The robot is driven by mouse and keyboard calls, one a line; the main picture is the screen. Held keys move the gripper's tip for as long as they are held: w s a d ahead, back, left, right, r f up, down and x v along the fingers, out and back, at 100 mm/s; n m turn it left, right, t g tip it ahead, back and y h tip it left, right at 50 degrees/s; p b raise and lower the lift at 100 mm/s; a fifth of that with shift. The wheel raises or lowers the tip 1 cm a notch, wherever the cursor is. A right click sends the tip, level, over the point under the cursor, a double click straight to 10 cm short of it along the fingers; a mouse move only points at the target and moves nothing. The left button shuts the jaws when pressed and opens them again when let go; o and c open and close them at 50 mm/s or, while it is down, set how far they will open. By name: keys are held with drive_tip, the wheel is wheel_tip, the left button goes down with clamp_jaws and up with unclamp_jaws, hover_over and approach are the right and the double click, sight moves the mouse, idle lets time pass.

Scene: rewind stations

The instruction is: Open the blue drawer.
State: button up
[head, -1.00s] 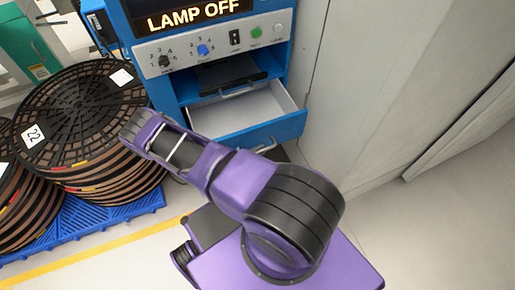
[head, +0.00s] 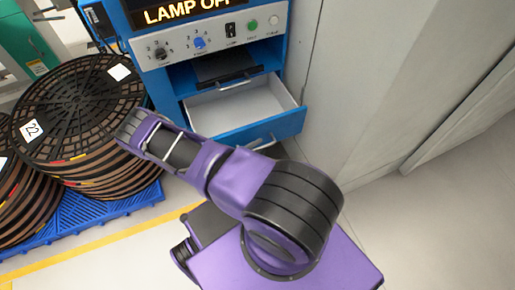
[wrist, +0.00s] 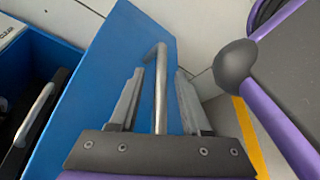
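The blue drawer (head: 262,130) is pulled out of the lower part of the blue machine in the head view; its pale, empty inside shows. In the wrist view its blue front (wrist: 110,65) fills the middle left, with a silver bar handle (wrist: 161,62). My gripper (wrist: 158,80) has a finger on each side of this handle. Gaps show between the handle and both fingers, so it is open around the bar. In the head view my purple arm hides the gripper and part of the drawer front.
Above the drawer is a dark tray (head: 228,68) with its own handle, below a control panel (head: 210,38) with knobs. Reel stacks (head: 80,110) stand on a blue pallet (head: 100,218) at left. A grey cabinet wall (head: 375,80) is close on the right.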

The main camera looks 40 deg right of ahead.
drive_tip(key=v, duration=1.7)
drive_tip(key=shift+a+p, duration=0.15)
drive_tip(key=shift+p, duration=0.15)
drive_tip(key=shift+r, duration=0.15)
